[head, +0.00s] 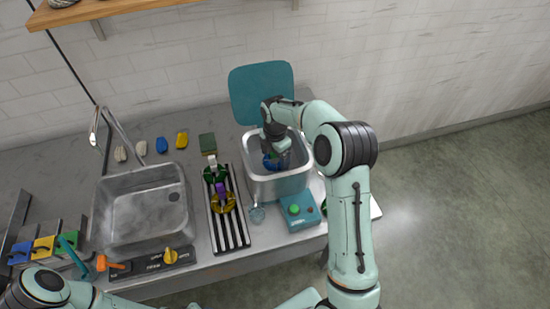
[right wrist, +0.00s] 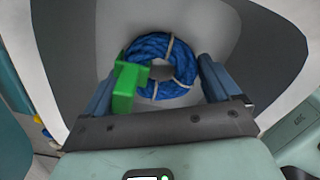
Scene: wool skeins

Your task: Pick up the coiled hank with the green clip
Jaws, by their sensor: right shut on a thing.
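The blue coiled hank (right wrist: 160,68) with pale ties and a green clip (right wrist: 125,86) shows in the right wrist view. It sits between the two fingers of my right gripper (right wrist: 158,85), which is shut on it. The clip is beside the left finger. In the head view, my right gripper (head: 277,148) reaches down into the open metal tank (head: 279,186). A bit of the blue hank (head: 269,162) shows inside the tank, mostly hidden by the gripper. Whether it touches the tank floor cannot be told. My left gripper is out of view.
A teal lid (head: 261,90) stands raised behind the tank. A control box (head: 296,211) with a green button sits in front. Left of the tank, a slatted rack (head: 230,231) holds a green hank and a yellow hank with a purple clip (head: 221,188). A sink (head: 145,208) lies farther left.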

